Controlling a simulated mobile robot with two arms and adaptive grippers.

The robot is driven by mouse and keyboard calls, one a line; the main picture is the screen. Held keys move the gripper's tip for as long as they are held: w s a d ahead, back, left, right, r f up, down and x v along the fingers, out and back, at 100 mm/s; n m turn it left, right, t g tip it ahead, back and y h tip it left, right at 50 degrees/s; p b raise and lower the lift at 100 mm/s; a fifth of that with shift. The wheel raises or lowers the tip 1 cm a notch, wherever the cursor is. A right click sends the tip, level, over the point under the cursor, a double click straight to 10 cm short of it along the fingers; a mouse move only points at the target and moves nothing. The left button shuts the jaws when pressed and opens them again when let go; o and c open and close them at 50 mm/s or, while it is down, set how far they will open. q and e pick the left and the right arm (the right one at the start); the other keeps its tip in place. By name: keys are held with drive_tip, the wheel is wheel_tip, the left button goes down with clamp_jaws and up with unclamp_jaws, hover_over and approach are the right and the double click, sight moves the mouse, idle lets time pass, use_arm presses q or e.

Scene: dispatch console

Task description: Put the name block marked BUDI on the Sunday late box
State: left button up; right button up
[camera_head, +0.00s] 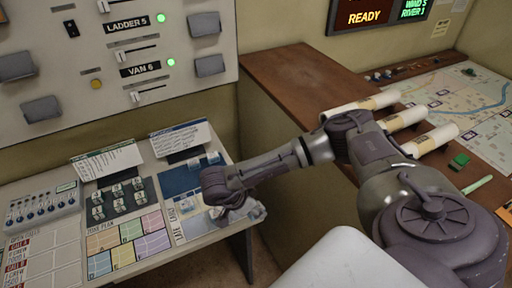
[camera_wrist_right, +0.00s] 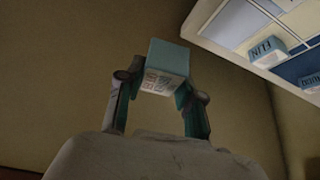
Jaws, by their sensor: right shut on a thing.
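My right gripper (camera_head: 238,212) is at the right front edge of the console desk, beside the roster board (camera_head: 180,182). In the right wrist view my right gripper (camera_wrist_right: 160,88) is shut on a block (camera_wrist_right: 168,55) with pale blue sides and a white lettered face. The lettering is too blurred to read for certain. The board's corner (camera_wrist_right: 238,55) shows at upper right there, apart from the held block, with one block (camera_wrist_right: 266,55) and part of another (camera_wrist_right: 310,82) on it. The Sunday late box cannot be made out; my arm covers part of the board. My left gripper is not in view.
Two card holders (camera_head: 108,160) (camera_head: 180,138) stand at the back of the desk. A dark tray with several small blocks (camera_head: 120,197) and a coloured zone plan (camera_head: 125,243) lie left of the board. A brown side table (camera_head: 290,75) with rolled papers and a map is at right.

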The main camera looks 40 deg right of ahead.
drive_tip(key=shift+s+d+f+m+g, duration=0.15)
drive_tip(key=shift+s+d+m+g, duration=0.2)
drive_tip(key=shift+d+m, duration=0.4)
drive_tip(key=w+f+b, duration=0.1)
drive_tip(key=w+b, duration=0.1)
drive_tip(key=w+f+b, duration=0.2)
drive_tip(key=w+b, duration=0.1)
drive_tip(key=w+f+b, duration=0.2)
drive_tip(key=b, duration=0.1)
drive_tip(key=shift+w+a+f, duration=0.1)
drive_tip(key=shift+w+a, duration=0.1)
drive_tip(key=shift+a, duration=0.1)
drive_tip(key=w+b, duration=0.1)
drive_tip(key=w+f+b, duration=0.1)
drive_tip(key=w+b, duration=0.1)
drive_tip(key=shift+w+d+f+b, duration=0.2)
drive_tip(key=shift+d+f+b, duration=0.05)
drive_tip(key=shift+d+b, duration=0.05)
drive_tip(key=shift+w, duration=0.15)
drive_tip(key=shift+f, duration=0.1)
wheel_tip(320, 180, down, 4)
drive_tip(key=b, duration=0.3)
drive_tip(key=shift+r, duration=0.2)
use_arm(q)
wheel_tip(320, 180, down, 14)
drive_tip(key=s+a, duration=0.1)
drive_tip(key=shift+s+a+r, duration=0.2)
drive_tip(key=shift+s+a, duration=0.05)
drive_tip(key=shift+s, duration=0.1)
